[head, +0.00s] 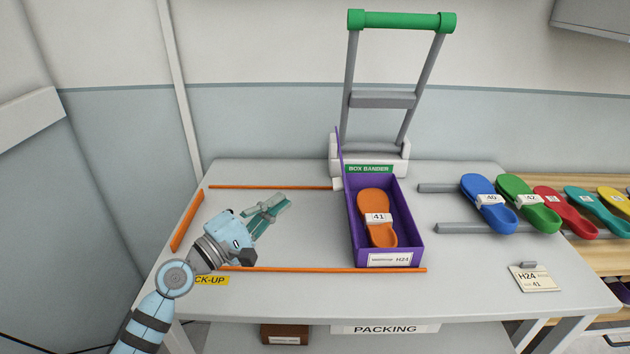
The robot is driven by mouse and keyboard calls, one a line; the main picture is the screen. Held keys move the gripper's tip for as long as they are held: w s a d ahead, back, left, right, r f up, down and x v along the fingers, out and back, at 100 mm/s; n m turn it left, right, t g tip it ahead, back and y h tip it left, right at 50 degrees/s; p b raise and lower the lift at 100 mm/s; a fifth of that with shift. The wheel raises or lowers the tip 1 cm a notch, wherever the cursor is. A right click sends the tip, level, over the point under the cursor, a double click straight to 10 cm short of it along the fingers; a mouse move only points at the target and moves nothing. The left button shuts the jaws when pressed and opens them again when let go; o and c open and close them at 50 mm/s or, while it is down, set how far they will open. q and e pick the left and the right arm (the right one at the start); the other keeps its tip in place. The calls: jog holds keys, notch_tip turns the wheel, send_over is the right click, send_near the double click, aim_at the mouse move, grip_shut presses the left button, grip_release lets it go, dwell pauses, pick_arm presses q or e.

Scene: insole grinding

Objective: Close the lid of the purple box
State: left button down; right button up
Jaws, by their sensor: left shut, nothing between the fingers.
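The purple box (417,252) stands open on the packing table, with a white label reading H24 on its front wall. An orange insole (374,203) with a white tag reading 41 lies inside it. The lid (340,152) stands up along the box's left side and is seen nearly edge-on, as a thin purple strip. My left gripper (272,206) is shut and empty over the left part of the table. It is left of the box, apart from it, with its fingers pointing right. My right gripper is not in view.
The box bander (368,168), with a tall grey frame and green top bar (401,21), stands behind the box. Orange strips (300,268) mark the table (315,300). Coloured insoles (480,195) sit on grey rails at the right. A card (533,279) lies front right.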

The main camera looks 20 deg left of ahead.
aim_at(341, 181)
pick_arm(q)
jog(key=w+d+r+p, duration=0.1)
jog(key=w+d, duration=0.5)
jog(key=shift+d+r, duration=0.2)
jog(key=shift+d, duration=0.05)
jog(key=shift+w, duration=0.15)
